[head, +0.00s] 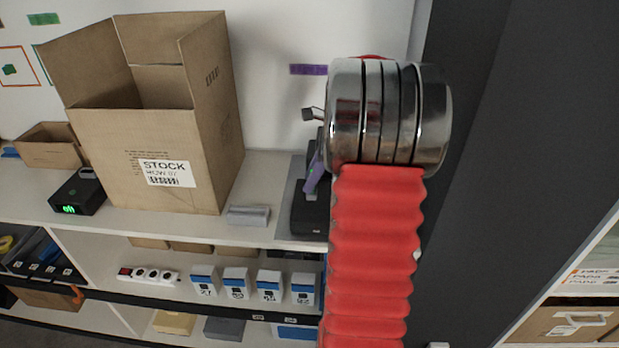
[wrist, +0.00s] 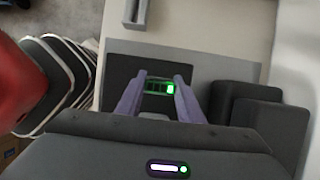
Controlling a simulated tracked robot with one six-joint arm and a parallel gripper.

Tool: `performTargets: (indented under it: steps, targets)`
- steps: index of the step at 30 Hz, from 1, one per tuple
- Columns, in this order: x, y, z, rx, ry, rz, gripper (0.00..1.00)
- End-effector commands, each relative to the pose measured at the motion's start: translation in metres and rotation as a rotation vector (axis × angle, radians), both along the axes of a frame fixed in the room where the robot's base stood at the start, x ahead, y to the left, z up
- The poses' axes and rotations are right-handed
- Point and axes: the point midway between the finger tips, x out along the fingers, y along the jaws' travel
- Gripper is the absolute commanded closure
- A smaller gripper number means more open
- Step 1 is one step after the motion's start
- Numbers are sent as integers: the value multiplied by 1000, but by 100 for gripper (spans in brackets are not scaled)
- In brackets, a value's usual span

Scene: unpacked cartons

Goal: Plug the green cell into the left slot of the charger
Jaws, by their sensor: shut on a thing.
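My gripper (wrist: 161,86) has purple fingers shut on a small dark piece with a bright green patch, which I take to be the green cell (wrist: 157,88). In the head view my gripper (head: 309,190) points down over the right end of the shelf top, and the cell cannot be made out there. A dark block (wrist: 120,72), possibly the charger, lies beyond the fingers on a grey mat (wrist: 195,61); it also shows below the fingers in the head view (head: 309,222). I cannot make out its slots, or whether the cell touches it.
Two dark blocks (wrist: 256,118) stand right of the fingers in the wrist view. A light grey block (head: 248,215) lies left of the mat. A large open carton (head: 150,135) and a black box with a green display (head: 77,193) stand further left. A dark panel (head: 490,150) rises at right.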

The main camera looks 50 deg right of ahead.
Motion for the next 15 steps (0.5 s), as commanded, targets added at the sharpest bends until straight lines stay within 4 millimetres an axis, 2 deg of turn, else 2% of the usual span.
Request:
performTargets:
  steps: [10,11,15]
  targets:
    - [0,0,-2,0,0,0,98]
    - [0,0,-2,0,0,0,65]
    - [0,0,-2,-1,-1,0,55]
